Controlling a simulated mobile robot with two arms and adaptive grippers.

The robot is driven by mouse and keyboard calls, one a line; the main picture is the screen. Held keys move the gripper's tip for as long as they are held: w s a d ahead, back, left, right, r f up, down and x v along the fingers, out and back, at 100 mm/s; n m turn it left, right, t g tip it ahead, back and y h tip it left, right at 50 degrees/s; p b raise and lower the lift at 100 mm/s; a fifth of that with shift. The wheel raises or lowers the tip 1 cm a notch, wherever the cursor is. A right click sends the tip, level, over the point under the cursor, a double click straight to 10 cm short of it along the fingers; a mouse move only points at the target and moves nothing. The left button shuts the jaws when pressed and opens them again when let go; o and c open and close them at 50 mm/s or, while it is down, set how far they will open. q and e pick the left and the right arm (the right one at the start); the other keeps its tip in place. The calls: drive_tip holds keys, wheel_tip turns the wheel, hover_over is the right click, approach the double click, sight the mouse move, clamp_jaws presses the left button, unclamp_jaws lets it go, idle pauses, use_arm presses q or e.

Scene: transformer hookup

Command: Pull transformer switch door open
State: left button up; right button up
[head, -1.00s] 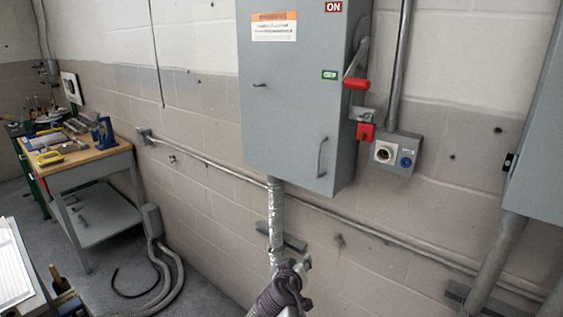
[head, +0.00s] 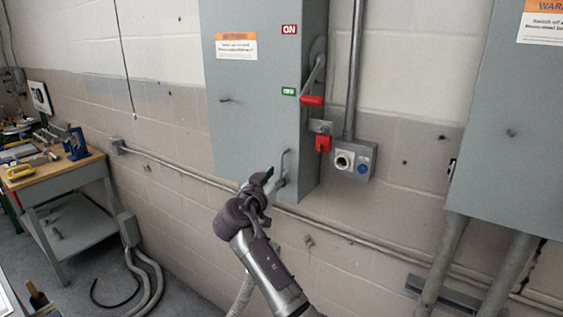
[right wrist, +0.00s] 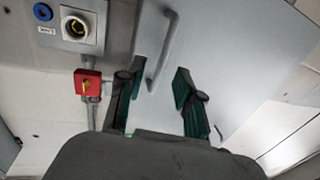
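The grey transformer switch box door (head: 250,125) is shut on the wall cabinet. A thin grey bar handle (head: 284,164) sits near its lower right edge; it also shows in the right wrist view (right wrist: 162,52). My right gripper (head: 272,180) is at this handle. In the right wrist view its two green-padded fingers (right wrist: 152,82) are spread, with the handle's end between them in the picture. I cannot tell whether they touch it. The red-gripped switch lever (head: 313,100) on the box's right side points down by the green OFF label (head: 289,91). My left gripper is out of view.
A small outlet box (head: 352,160) and a red switch (head: 323,144) sit right of the cabinet. Another grey cabinet (head: 500,130) is at the far right. A workbench (head: 65,180) stands left. A conduit (head: 350,237) runs along the wall.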

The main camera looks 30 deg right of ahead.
sight(281, 170)
drive_tip(key=shift+p+x, duration=0.65)
drive_tip(key=shift+x, duration=1.45)
drive_tip(key=shift+c, duration=0.3)
clamp_jaws()
